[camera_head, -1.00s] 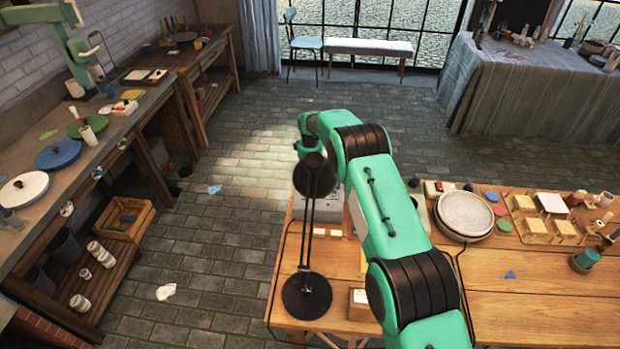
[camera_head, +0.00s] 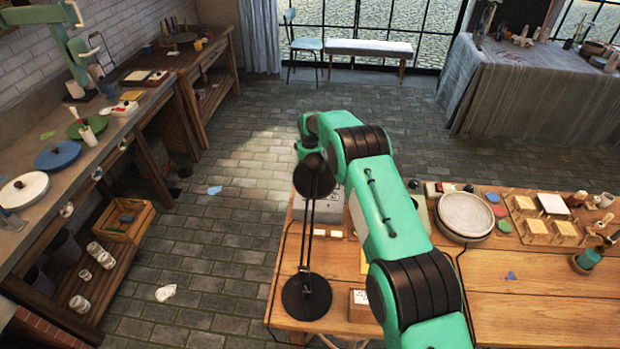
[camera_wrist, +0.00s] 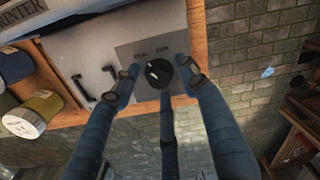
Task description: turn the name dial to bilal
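The name dial (camera_wrist: 158,73) is a round black knob with a white pointer mark, on a dark panel of a grey box (camera_wrist: 90,50) in the wrist view. Small labels stand above the knob; I cannot read them surely. My gripper (camera_wrist: 159,68) has its dark blue fingers spread around the dial, one at its left, one at its right and one below. Gaps show between the side fingertips and the knob, and I see no clear contact. In the head view the grey box (camera_head: 328,207) is partly hidden behind the lamp and my arm, and the dial is not visible.
A black desk lamp (camera_head: 307,295) stands close beside my arm. A stacked round plate (camera_head: 465,213) and small wooden stands (camera_head: 566,229) sit on the table to the right. Paint jars (camera_wrist: 32,113) lie left of the box in the wrist view.

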